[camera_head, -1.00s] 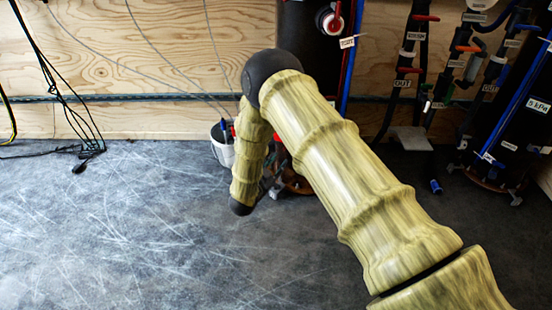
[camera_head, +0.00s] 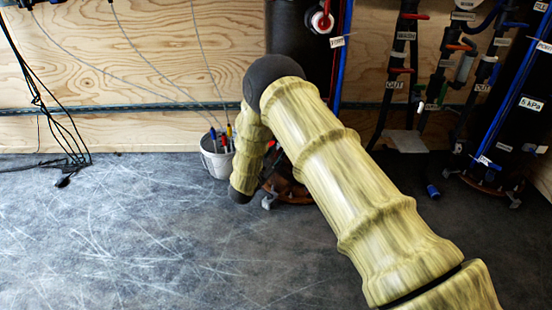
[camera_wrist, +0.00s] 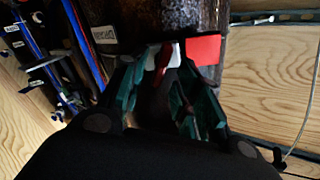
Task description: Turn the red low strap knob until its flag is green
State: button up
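In the wrist view a flat red flag (camera_wrist: 203,49) sticks out beside a dark, speckled cylinder. Just left of it is a small red and white part (camera_wrist: 165,58), likely the low knob, mostly hidden by my fingers. My gripper (camera_wrist: 165,75) has its teal fingers on either side of this part, with a dark gap between them. I cannot tell whether they touch it. In the head view my arm hides the gripper and the low knob. A higher red and white knob (camera_head: 322,21) shows on the dark cylinder (camera_head: 290,35).
A white bucket (camera_head: 215,160) with tools stands left of my forearm. Labelled pipes (camera_head: 400,75) and another dark cylinder (camera_head: 520,110) stand to the right. Black cables (camera_head: 68,155) hang at the left. The scratched floor (camera_head: 120,230) is clear at left and front.

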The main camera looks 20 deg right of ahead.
jog(key=shift+x, duration=0.8)
grip_shut()
jog(key=shift+a, duration=0.15)
jog(key=shift+r, duration=0.1)
